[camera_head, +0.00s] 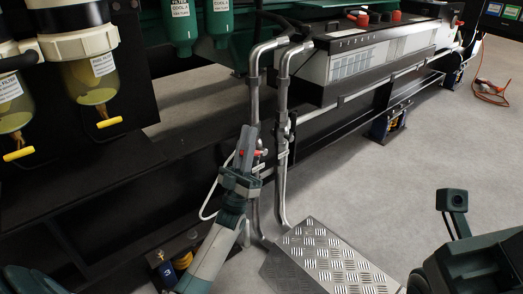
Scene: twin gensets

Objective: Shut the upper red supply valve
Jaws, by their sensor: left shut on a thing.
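Two grey vertical pipes rise from the floor in front of the machine frame; the left pipe (254,100) passes behind my left gripper. My left gripper (247,152) reaches up from below and is shut at this pipe. A small red part of the supply valve handle (262,152) shows at the right of the fingers. The fingers hide most of the valve, so its exact handle angle cannot be told. Part of my right arm shows at the lower right, but its gripper is not visible.
The right pipe (283,100), with dark fittings, stands close beside my left gripper. A checker-plate step (318,262) lies below. Fuel filter bowls (92,80) with yellow drain handles hang at the left. A battery box (350,62) stands behind. Grey floor is open at the right.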

